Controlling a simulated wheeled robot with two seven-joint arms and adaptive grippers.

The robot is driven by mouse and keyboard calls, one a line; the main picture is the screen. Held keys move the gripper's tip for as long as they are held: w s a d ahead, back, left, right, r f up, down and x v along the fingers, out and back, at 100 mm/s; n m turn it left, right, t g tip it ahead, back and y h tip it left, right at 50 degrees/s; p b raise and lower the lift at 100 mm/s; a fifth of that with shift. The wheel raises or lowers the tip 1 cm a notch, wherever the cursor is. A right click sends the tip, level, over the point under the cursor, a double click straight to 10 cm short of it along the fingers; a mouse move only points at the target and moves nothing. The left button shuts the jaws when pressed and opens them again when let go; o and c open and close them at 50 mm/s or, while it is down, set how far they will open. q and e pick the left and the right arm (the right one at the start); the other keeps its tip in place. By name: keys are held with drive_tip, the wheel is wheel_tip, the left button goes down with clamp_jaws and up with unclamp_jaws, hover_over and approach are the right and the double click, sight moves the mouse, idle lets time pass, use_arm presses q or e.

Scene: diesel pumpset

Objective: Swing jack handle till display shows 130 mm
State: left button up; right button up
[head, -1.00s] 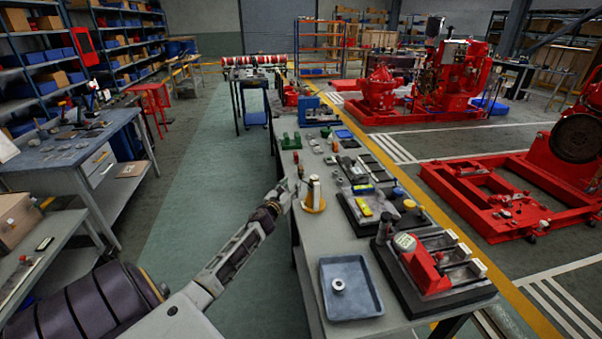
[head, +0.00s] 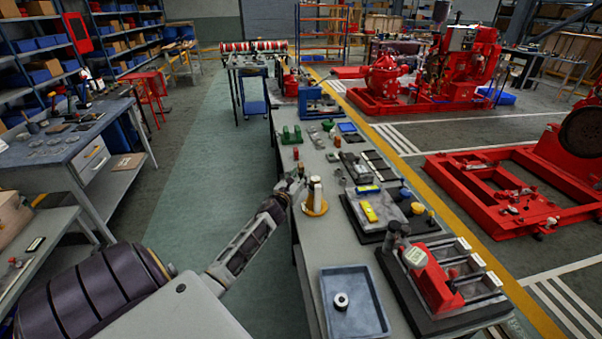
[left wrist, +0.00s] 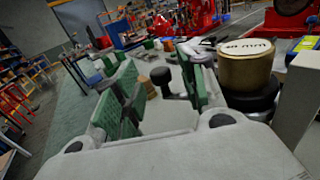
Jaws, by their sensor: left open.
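A jack-like device with a yellow-orange base and a pale upright post (head: 316,196) stands at the left edge of the long bench. In the left wrist view, a brass cylinder (left wrist: 246,70) with a white top shows close on the right. The lettering on its top (left wrist: 248,47) is upside down; I can make out "mm" but not the number. A dark crank-like handle with a knob (left wrist: 176,84) shows between the green finger pads. My left gripper (head: 296,181) is open beside the post, its fingers (left wrist: 160,95) apart; contact with the handle cannot be told.
A blue-grey tray (head: 375,318) with a ring-shaped part stands on the near bench. Right of it, a red block (head: 437,280) sits in a dark fixture. Green blocks (head: 291,135) and small parts lie farther back. The green aisle left of the bench is clear.

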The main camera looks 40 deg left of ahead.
use_arm(q)
drive_tip(key=shift+w+a, duration=0.1)
drive_tip(key=shift+w, duration=0.25)
clamp_jaws()
idle(0.3)
